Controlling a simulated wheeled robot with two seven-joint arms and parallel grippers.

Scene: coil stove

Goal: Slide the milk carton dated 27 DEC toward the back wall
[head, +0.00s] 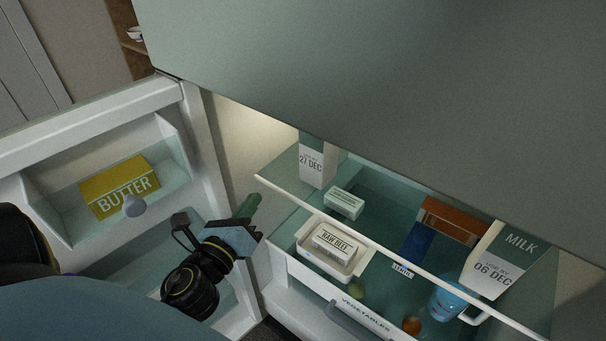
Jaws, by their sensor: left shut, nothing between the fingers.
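The milk carton dated 27 DEC (312,164) stands upright at the left end of the fridge's glass shelf; its top is hidden by the upper door. A second milk carton, dated 06 DEC (490,264), stands at the shelf's right end. My left gripper (250,206) is shut and empty, in front of the fridge opening, below and left of the 27 DEC carton and apart from it in the picture. My right gripper is not in view.
The open fridge door with a butter box (119,187) is at the left. A small white-green box (344,203) is near the 27 DEC carton. A raw beef tray (322,255), brown box (450,220) and blue cup (449,300) are also inside. The shelf's front edge (390,259) runs across the opening.

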